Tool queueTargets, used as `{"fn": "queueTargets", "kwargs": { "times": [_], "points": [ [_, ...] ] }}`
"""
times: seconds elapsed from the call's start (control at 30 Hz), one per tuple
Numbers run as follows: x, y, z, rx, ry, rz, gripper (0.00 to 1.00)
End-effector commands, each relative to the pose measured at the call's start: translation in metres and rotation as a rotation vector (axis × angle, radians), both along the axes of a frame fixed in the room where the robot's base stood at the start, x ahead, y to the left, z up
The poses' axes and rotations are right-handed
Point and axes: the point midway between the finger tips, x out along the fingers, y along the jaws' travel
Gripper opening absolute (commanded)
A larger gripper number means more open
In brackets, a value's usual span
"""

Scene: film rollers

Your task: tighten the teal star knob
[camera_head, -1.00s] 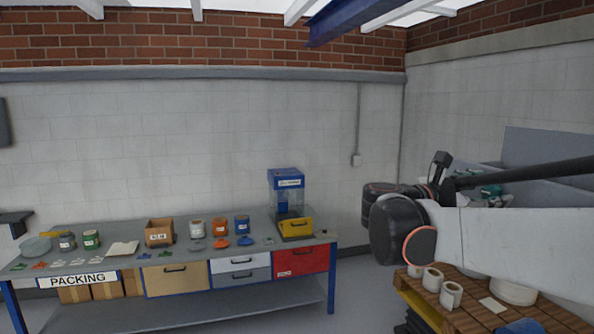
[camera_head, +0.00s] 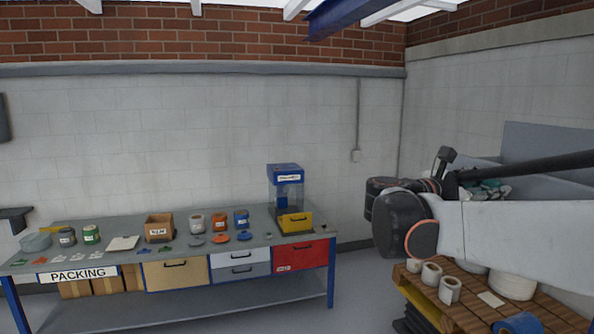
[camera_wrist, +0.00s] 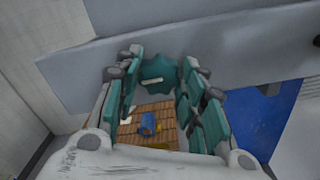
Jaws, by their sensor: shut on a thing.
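The teal star knob (camera_wrist: 157,70) shows in the wrist view, with its lobed face against a grey panel (camera_wrist: 230,45). My gripper (camera_wrist: 163,62) has teal-padded fingers on both sides of the knob and is shut on it. The fingers hide the knob's side edges. In the head view my gripper (camera_head: 486,188) is small, partly behind my arm, in front of the grey panel at the right. The knob cannot be told apart from the teal fingers there.
A wooden pallet (camera_head: 470,318) with several white rolls (camera_head: 450,289) and a blue roll (camera_head: 522,324) stands below my arm. A packing bench (camera_head: 125,262) with jars, a box and drawers stands at the left. Floor shows between them.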

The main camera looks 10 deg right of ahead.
Motion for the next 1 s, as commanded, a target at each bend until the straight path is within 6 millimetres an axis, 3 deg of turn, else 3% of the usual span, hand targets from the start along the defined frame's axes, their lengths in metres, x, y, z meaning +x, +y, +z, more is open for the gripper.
{"fn": "queueTargets", "kwargs": {
  "times": [0.27, 1.0],
  "points": [
    [-0.0004, 0.0000, -0.0004, 0.011, -0.163, 0.000, 0.13],
    [-0.0021, 0.0017, -0.0003, 0.066, -0.856, 0.008, 0.13]
  ]
}}
